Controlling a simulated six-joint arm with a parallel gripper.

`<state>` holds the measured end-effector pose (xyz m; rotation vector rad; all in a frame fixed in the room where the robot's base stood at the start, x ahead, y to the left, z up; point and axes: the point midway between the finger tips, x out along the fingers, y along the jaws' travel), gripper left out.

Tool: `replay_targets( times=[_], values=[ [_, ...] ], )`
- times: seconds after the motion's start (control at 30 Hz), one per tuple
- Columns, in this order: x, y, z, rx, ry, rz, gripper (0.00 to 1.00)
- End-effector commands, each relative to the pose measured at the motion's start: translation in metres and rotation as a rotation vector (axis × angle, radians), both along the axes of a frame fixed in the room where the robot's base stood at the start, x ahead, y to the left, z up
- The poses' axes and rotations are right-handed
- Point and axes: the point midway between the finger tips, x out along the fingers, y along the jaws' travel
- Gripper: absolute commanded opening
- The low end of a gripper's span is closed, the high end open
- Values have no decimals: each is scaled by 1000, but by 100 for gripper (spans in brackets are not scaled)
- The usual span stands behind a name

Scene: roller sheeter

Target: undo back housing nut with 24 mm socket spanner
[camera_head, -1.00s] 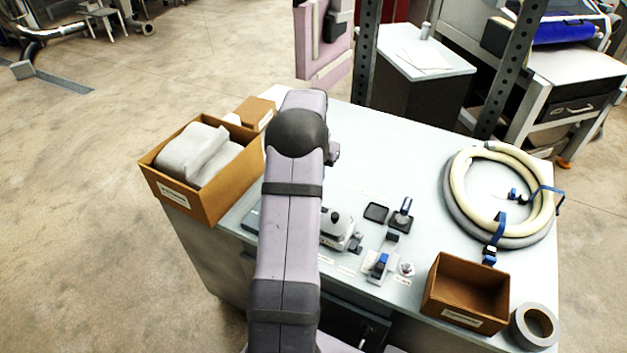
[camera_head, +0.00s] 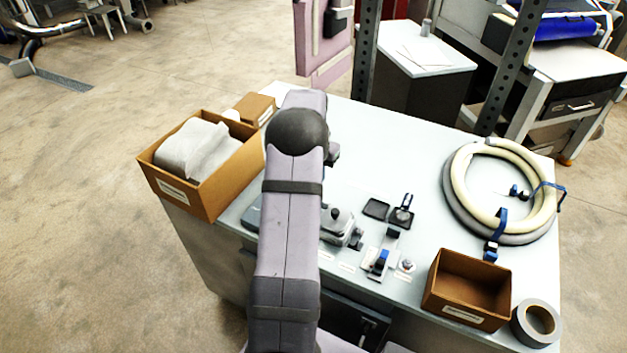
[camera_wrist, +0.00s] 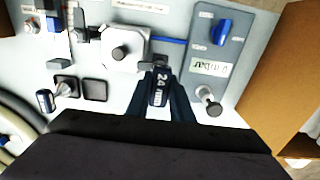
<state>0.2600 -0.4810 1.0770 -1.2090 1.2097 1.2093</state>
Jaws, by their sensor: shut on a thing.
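My gripper (camera_wrist: 160,100) is shut on a dark tool marked "24 mm", the socket spanner (camera_wrist: 159,86), in the wrist view. The tool's far end lies close to the lower edge of a pale housing block (camera_wrist: 125,42); I cannot tell whether it touches. The block carries a round dark-topped post (camera_wrist: 120,53). In the head view the same housing (camera_head: 338,226) stands just right of my arm, which hides my gripper and the spanner. No back nut shows clearly; it may be hidden by the tool.
A grey panel (camera_wrist: 232,60) with a blue knob and a silver-ended post stands right in the wrist view. Two black square pads (camera_head: 376,207), a blue-topped fixture (camera_head: 381,262), an open box (camera_head: 466,290), tape (camera_head: 537,322) and a coiled hose (camera_head: 455,215) share the bench.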

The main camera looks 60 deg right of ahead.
Motion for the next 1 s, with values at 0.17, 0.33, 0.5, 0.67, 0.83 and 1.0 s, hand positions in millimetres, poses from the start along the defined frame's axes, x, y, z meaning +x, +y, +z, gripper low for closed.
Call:
replay_targets(
  times=[0.17,0.33,0.5,0.67,0.83,1.0],
  values=[
    [0,0,-3,-1,0,0,0],
    [0,0,-4,-1,-1,0,0],
    [0,0,-4,-1,-1,0,0],
    [0,0,-4,-1,-1,7,0],
    [0,0,-3,-2,-1,115,0],
    [0,-1,-3,-2,-1,262,0]
  ],
)
